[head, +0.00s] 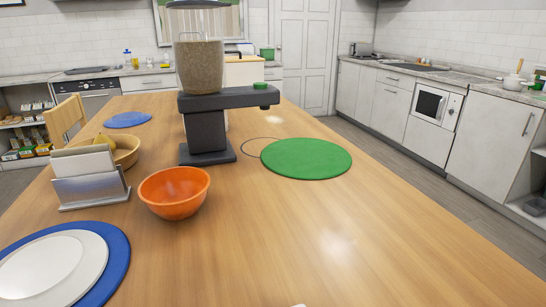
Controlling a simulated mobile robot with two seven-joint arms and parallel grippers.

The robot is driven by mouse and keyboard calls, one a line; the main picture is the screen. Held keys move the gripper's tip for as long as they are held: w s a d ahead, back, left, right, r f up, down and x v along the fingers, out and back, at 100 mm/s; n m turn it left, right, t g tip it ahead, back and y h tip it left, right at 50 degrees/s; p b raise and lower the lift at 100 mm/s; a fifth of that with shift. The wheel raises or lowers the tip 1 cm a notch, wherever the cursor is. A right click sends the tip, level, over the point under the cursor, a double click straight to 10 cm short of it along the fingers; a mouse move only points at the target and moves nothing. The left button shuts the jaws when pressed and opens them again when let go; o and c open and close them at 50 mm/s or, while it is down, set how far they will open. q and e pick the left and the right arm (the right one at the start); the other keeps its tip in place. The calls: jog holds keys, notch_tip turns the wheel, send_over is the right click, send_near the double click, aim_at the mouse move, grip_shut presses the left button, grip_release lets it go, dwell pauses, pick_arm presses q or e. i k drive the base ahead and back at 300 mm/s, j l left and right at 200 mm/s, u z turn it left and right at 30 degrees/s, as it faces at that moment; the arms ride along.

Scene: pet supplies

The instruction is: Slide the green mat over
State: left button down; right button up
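The green mat (306,158) is round and lies flat on the wooden table, right of the dark grey dispenser. A thin dark ring outline (246,147) is drawn on the table. The mat covers part of it, and its left arc shows between the mat and the dispenser base. Nothing stands on the mat. Neither gripper can be made out in the head view. A tiny pale bit shows at the bottom edge, too small to identify.
The dispenser (207,128) has a kibble-filled hopper and an arm with a green button (260,86). An orange bowl (174,192) stands in front of it. The table's front right is clear.

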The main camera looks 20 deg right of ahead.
aim_at(298, 158)
jog(key=i+l+u, duration=0.15)
jog(key=i+l, duration=0.15)
jog(key=l, duration=0.15)
jog(key=i+l+u, duration=0.2)
jog(key=l, duration=0.25)
jog(key=i+l+u, duration=0.15)
jog(key=i+l, duration=0.15)
jog(key=l, duration=0.2)
jog(key=i+l+u, duration=0.15)
jog(key=l, duration=0.4)
jog(key=i+l+u, duration=0.2)
jog(key=l, duration=0.35)
jog(key=i+l+u, duration=0.15)
jog(key=l, duration=0.45)
jog(key=i+l+u, duration=0.15)
jog(key=l, duration=0.4)
jog(key=i+l+u, duration=0.2)
jog(key=l, duration=0.45)
jog(key=k+j, duration=0.05)
jog(key=k, duration=0.05)
